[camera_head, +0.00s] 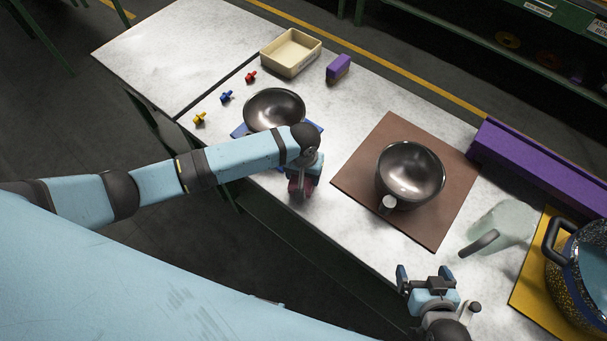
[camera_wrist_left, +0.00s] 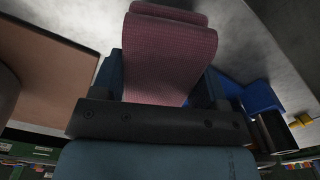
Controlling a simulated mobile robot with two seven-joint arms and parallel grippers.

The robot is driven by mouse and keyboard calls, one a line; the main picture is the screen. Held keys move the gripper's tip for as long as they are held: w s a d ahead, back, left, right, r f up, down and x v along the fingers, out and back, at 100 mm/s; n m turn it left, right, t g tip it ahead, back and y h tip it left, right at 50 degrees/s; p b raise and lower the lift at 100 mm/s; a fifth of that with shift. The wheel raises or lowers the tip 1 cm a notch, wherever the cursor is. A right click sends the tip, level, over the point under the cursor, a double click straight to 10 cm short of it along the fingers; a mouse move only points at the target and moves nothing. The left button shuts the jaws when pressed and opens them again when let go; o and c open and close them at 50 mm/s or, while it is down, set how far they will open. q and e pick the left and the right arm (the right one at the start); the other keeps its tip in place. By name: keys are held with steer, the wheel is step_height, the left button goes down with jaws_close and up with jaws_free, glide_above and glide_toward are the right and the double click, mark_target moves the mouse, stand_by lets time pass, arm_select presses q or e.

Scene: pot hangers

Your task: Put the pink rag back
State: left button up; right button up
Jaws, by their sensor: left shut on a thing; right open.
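The pink rag (camera_wrist_left: 168,55) is folded and sits between the fingers of my left gripper (camera_wrist_left: 165,95) in the left wrist view. In the head view, the left gripper (camera_head: 303,178) is shut on the rag (camera_head: 296,189), which shows as a small dark red patch below it at the table's front edge. I cannot tell whether the rag touches the table. My right gripper (camera_head: 427,275) is open and empty near the front edge at the lower right.
A dark bowl (camera_head: 272,108) stands on a blue mat (camera_head: 238,131). Another bowl (camera_head: 412,172) stands on a brown board (camera_head: 362,165). A glass jug (camera_head: 505,222), a speckled pot (camera_head: 575,285) and a purple rail (camera_head: 540,168) are right. A beige tray (camera_head: 291,68) and purple block (camera_head: 338,67) stand behind.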

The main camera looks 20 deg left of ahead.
arm_select(q)
steer(key=shift+f, duration=0.4)
steer(key=shift+f, duration=0.15)
steer(key=o, duration=1)
steer(key=shift+o, duration=0.2)
